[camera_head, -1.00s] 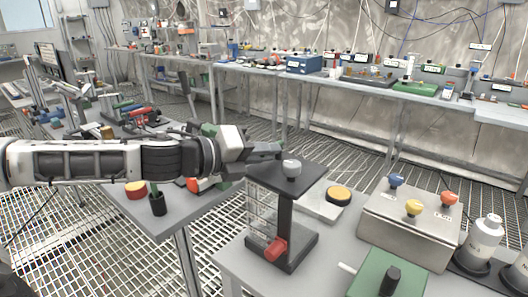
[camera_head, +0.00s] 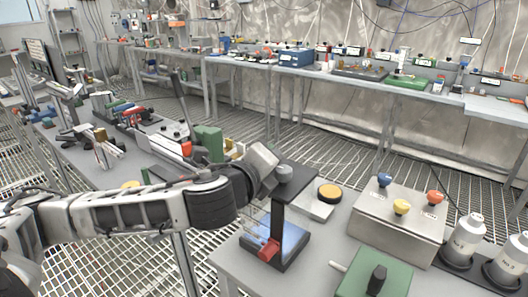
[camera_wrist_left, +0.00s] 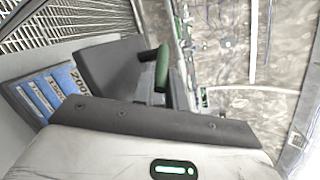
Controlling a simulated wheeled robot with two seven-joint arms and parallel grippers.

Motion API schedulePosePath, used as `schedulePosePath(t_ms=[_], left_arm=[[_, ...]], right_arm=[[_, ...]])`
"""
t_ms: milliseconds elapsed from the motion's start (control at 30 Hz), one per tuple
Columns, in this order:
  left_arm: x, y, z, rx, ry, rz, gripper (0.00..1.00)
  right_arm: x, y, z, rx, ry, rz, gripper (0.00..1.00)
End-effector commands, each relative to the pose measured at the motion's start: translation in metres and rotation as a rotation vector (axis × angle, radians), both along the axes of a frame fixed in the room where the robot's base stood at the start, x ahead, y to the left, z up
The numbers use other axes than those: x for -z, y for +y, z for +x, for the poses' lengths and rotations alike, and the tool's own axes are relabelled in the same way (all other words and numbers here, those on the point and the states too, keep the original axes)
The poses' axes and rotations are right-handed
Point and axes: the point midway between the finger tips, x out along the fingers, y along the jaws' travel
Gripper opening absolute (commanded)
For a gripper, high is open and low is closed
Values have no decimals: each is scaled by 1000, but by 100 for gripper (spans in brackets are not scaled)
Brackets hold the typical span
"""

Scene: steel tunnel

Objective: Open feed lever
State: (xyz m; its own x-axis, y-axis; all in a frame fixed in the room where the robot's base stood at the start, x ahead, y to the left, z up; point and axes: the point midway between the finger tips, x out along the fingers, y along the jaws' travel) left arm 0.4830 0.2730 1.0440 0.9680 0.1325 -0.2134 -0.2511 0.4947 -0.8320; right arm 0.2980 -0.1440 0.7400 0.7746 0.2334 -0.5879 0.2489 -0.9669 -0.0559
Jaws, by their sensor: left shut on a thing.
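My left gripper (camera_head: 267,172) is at the left edge of the top plate, close against the knob. It is shut on a part there; its fingertips and the held part are mostly hidden. The left wrist view shows a dark plate (camera_wrist_left: 108,64) and a green handle (camera_wrist_left: 162,68), likely the feed lever, just beyond the gripper body. My right gripper is not in view.
A steel box (camera_head: 398,222) with coloured knobs, a green box (camera_head: 374,272), a yellow-topped round button (camera_head: 329,191) and white bottles (camera_head: 465,240) stand right of the stand. A cluttered bench (camera_head: 90,150) lies left. Grating floor lies between the benches.

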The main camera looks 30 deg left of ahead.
Motion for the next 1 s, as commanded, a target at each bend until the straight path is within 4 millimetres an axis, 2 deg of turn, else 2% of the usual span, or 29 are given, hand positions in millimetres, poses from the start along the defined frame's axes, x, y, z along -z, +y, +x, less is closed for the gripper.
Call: schedulePosePath(t_ms=[300,767,800,1000], left_arm=[[0,-5,2,-101,2,0,0],[0,-5,3,-113,0,2,0],[0,-5,3,-113,0,2,22],[0,-4,3,-113,0,2,22]], right_arm=[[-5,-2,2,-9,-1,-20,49],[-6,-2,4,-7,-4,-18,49],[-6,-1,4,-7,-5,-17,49],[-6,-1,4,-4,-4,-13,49]])
